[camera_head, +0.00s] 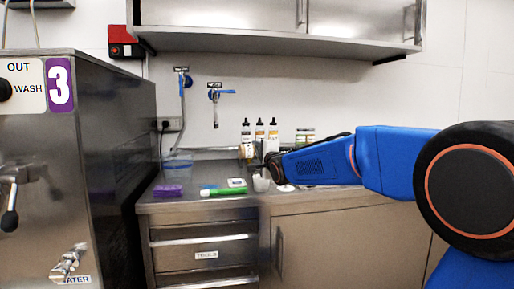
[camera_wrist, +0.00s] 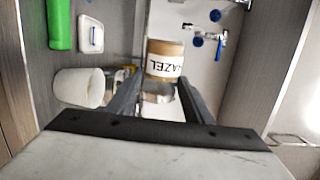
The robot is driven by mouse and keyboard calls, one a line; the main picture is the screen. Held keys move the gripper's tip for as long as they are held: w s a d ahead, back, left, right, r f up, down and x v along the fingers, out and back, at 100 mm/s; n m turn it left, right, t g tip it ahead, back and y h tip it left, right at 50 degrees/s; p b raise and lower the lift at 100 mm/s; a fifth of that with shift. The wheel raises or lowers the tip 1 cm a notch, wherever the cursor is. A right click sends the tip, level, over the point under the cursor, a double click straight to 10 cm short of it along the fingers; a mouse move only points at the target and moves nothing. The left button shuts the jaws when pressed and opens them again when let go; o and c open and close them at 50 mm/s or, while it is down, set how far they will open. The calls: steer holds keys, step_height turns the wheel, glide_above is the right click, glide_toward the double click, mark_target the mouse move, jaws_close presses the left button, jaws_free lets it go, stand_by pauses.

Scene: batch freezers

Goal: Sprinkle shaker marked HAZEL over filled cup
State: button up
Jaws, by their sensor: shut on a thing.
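My gripper (camera_wrist: 158,92) is shut on the shaker marked HAZEL (camera_wrist: 165,58), a brown-topped container with a white label. Its lettering appears upside down in the wrist view. The shaker's glassy lower part shows between the fingers. In the head view my gripper (camera_head: 268,160) is above the counter, in front of the bottles. A white cup (camera_wrist: 80,87) is beside the left finger in the wrist view, apart from the shaker. In the head view the cup (camera_head: 261,183) stands on the counter just below my gripper. I cannot tell what fills it.
A green object (camera_head: 210,192), a small white lidded box (camera_head: 237,183) and a purple sponge (camera_head: 168,190) lie on the counter (camera_head: 195,203). Several black-capped bottles (camera_head: 259,133) stand at the wall. A metal machine marked 3 (camera_head: 110,140) is at left; cabinets hang above.

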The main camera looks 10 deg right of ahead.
steer(key=shift+f+m, duration=0.6)
steer(key=shift+f, duration=0.2)
steer(key=m, duration=0.4)
steer(key=shift+d+f, duration=0.15)
steer(key=shift+f, duration=0.1)
steer(key=shift+m, duration=0.3)
steer(key=shift+r, duration=0.8)
steer(key=shift+f, duration=0.8)
steer(key=shift+n, duration=2.1)
